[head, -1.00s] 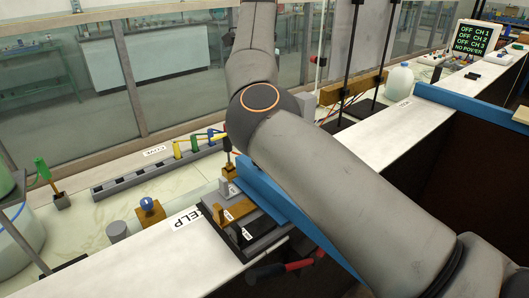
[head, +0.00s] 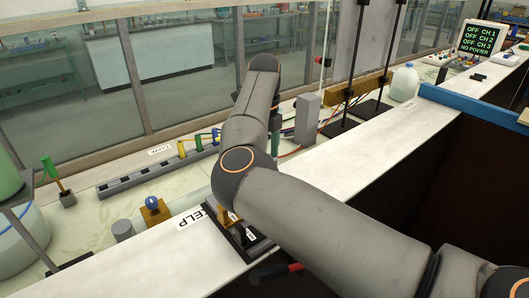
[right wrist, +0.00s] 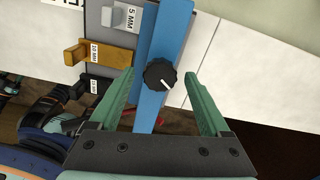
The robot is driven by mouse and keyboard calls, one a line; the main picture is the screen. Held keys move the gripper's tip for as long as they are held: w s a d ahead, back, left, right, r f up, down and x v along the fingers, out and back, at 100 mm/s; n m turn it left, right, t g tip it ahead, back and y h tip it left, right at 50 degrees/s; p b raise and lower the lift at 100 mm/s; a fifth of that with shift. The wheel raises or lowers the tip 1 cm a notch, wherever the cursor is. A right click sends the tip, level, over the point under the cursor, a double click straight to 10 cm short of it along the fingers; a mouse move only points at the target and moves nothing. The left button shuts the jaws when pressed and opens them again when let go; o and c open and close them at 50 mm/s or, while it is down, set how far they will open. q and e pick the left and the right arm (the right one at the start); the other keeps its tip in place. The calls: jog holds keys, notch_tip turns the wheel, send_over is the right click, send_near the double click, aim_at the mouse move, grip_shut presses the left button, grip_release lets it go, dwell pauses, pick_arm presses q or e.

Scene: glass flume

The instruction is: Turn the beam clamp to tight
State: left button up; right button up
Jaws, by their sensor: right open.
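In the right wrist view a round black knob (right wrist: 160,74) with a white pointer line sits on a blue beam (right wrist: 152,101); I take it for the beam clamp. The line points to the lower right. My right gripper (right wrist: 160,76) has green fingers, open, one on each side of the knob. A gap shows on both sides; I cannot tell how far above or around the knob the tips are. My left gripper is not in view.
Beside the beam are a grey 5 MM tab (right wrist: 115,18), an ochre 10 MM tab (right wrist: 88,50) and a black tab (right wrist: 97,84). A red-handled lever (head: 277,269) hangs at the bench front. White bench top (head: 365,142) to the right is clear.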

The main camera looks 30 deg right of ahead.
grip_shut()
dwell(0.6)
jog(key=m, duration=0.5)
jog(key=shift+r+m, duration=0.1)
jog(key=shift+m, duration=0.2)
jog(key=m, duration=0.5)
jog(key=shift+m, duration=0.3)
dwell(0.4)
grip_release()
